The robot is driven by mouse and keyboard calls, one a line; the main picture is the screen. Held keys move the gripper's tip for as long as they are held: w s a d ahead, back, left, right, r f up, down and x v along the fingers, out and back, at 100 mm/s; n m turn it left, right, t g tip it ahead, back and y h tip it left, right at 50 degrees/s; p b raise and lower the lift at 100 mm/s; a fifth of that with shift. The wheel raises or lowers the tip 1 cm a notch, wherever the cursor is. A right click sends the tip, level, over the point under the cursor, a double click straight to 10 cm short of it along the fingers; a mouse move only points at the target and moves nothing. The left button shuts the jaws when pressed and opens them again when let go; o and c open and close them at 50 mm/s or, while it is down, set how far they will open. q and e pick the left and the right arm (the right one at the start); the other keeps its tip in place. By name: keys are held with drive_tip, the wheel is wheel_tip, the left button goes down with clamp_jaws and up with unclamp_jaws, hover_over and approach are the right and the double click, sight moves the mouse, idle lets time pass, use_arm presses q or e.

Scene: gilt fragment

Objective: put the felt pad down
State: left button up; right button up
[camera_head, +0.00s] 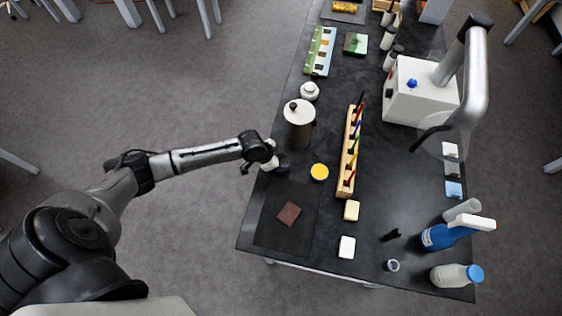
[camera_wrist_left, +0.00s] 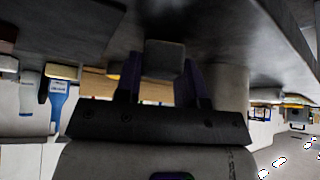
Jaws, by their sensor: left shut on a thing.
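My left gripper (camera_head: 274,160) is at the left edge of the dark table, beside the grey metal canister. In the left wrist view its two dark fingers (camera_wrist_left: 160,80) are shut on a small grey block with rounded edges, which I take to be the felt pad (camera_wrist_left: 165,58). In the head view the pad is hard to make out against the dark table. From these views I cannot tell whether the pad touches the table. My right gripper is not in view.
A dark mat (camera_head: 268,228) with a brown square (camera_head: 289,213) lies at the near left corner. The canister (camera_head: 299,128), a yellow disc (camera_head: 319,171) and a wooden rack (camera_head: 347,165) stand close by. A white box (camera_head: 410,92) and bottles (camera_head: 452,275) stand on the right.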

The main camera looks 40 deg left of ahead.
use_arm(q)
drive_tip(key=shift+f, duration=0.1)
drive_tip(key=shift+f, duration=0.1)
drive_tip(key=o, duration=0.8)
drive_tip(key=shift+o, duration=0.2)
